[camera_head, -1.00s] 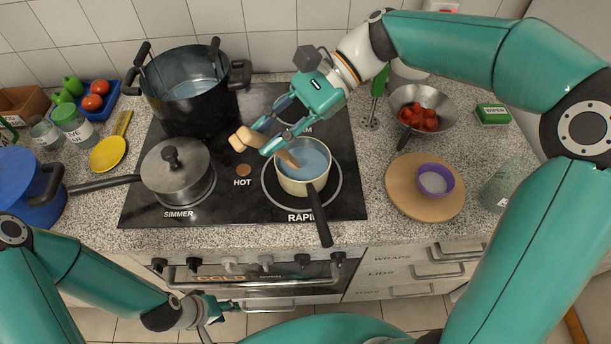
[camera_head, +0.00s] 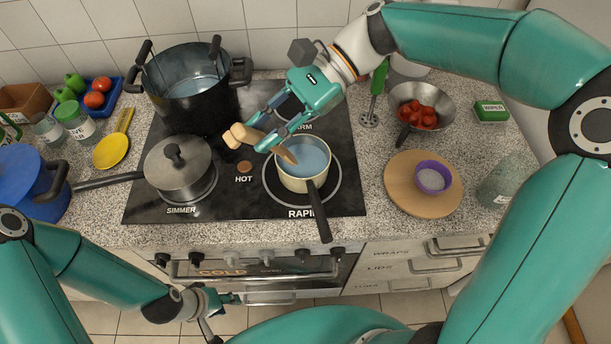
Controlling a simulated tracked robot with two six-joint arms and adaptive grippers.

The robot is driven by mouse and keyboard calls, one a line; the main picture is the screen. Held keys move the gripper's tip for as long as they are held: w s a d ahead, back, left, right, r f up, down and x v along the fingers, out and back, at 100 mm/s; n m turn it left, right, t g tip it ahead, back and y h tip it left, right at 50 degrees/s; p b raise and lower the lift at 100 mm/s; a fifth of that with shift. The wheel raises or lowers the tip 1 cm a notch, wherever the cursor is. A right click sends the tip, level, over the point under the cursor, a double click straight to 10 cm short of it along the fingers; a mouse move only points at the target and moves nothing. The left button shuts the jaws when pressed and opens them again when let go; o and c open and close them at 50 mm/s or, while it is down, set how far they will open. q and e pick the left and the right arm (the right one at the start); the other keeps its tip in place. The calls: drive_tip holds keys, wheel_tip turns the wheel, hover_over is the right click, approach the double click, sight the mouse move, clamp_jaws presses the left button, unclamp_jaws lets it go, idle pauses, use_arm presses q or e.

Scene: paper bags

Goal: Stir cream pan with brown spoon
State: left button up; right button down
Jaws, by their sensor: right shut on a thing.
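The cream pan (camera_head: 287,183) stands on the burner marked RAPID, its black handle pointing to the front. It holds a bluish liquid (camera_head: 308,160). My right gripper (camera_head: 262,140) is above the pan's left rim, shut on the brown spoon (camera_head: 240,135). The spoon is tilted: its pale thick end points left, and its darker end reaches over the left part of the pan. I cannot tell whether the tip touches the liquid. My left gripper (camera_head: 232,299) is low in front of the oven, away from the pan; its fingers are too small to read.
A lidded grey pan (camera_head: 178,172) is on SIMMER, with a tall black pot (camera_head: 190,105) behind it. A round board (camera_head: 420,200) with a purple bowl (camera_head: 433,178) is to the right. A tomato-filled colander (camera_head: 440,95) and a green-handled tool (camera_head: 378,80) stand behind.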

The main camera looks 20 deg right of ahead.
sight(249, 126)
wheel_tip(249, 126, up, 3)
drive_tip(key=shift+p, duration=1.2)
drive_tip(key=shift+r+b, duration=0.15)
drive_tip(key=shift+b, duration=0.15)
drive_tip(key=shift+r, duration=0.75)
